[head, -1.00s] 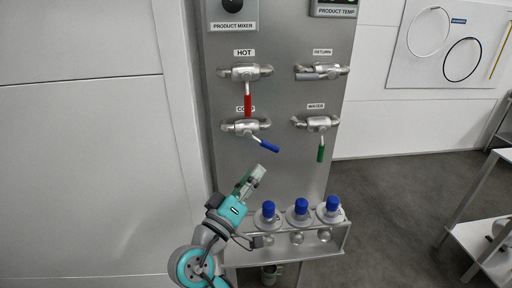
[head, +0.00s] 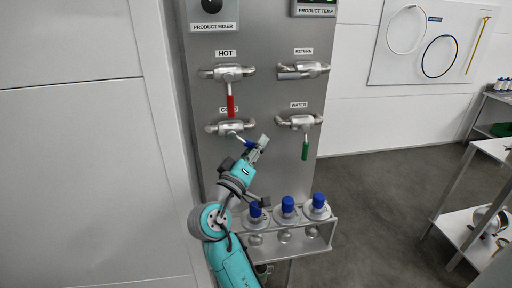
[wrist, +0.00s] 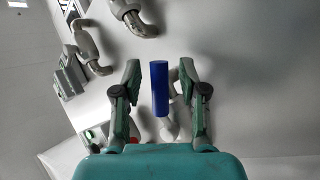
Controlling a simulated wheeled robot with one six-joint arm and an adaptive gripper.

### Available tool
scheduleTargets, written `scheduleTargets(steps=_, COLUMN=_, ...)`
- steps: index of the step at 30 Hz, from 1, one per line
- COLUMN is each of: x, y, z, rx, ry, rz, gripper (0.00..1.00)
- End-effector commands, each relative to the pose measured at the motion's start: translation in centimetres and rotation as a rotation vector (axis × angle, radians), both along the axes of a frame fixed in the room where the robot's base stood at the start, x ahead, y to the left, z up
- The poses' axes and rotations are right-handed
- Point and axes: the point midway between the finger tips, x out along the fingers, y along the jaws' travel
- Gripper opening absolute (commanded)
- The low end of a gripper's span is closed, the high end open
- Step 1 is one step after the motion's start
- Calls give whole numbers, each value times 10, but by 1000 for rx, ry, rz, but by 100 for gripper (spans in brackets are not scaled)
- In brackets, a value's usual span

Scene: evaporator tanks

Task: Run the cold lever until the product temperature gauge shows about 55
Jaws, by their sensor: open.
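The cold lever (head: 249,143), with a blue grip, sits on the left lower valve of the panel and angles down to the right, partly hidden by my gripper. My gripper (head: 258,148) is open at it. In the wrist view the blue grip (wrist: 159,88) stands between the two open fingers (wrist: 160,72), with a gap on each side. The product temperature gauge (head: 314,8) is at the top edge of the head view, cut off, and its reading cannot be made out.
The hot lever (head: 230,105) is red and hangs straight down above the cold valve. The green water lever (head: 305,150) hangs down to the right. A shelf table (head: 455,190) is at the far right.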

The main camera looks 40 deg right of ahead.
Motion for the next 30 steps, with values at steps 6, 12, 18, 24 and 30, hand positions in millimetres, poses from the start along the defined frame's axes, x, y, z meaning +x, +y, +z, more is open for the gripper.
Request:
scheduleTargets(steps=6, x=0, y=0, z=0, rx=0, ry=0, rz=0, gripper=35)
scheduleTargets(steps=12, x=0, y=0, z=0, rx=0, ry=0, rz=0, gripper=0)
scheduleTargets(steps=18, x=0, y=0, z=0, rx=1, ry=0, rz=1, gripper=0)
scheduleTargets(steps=24, x=1, y=1, z=-1, rx=24, ry=-17, rz=0, gripper=0)
scheduleTargets(steps=30, x=3, y=5, z=-6, rx=105, ry=-72, rz=2, gripper=0)
